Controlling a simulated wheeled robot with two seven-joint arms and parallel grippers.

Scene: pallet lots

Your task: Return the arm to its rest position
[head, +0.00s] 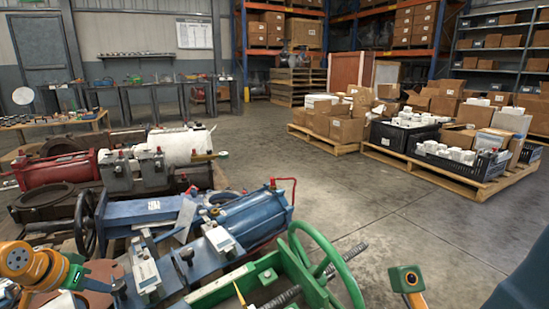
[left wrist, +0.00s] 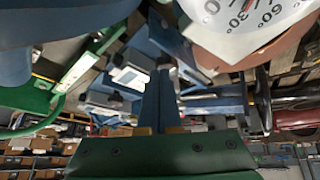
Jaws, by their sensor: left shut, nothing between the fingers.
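My left gripper (head: 118,286) is at the bottom left of the head view, beside an orange wrist joint and above the cluttered machine parts. In the left wrist view its two blue fingers (left wrist: 162,75) lie together in front of the green palm (left wrist: 160,155). They are shut with nothing between them. The parts around it partly blend with it in the head view, so its exact outline is hard to tell. My right gripper cannot be made out in the head view.
A white dial (left wrist: 245,25) shows close in the left wrist view. Loaded pallets (head: 440,175) stand behind. Bare floor (head: 330,190) lies between.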

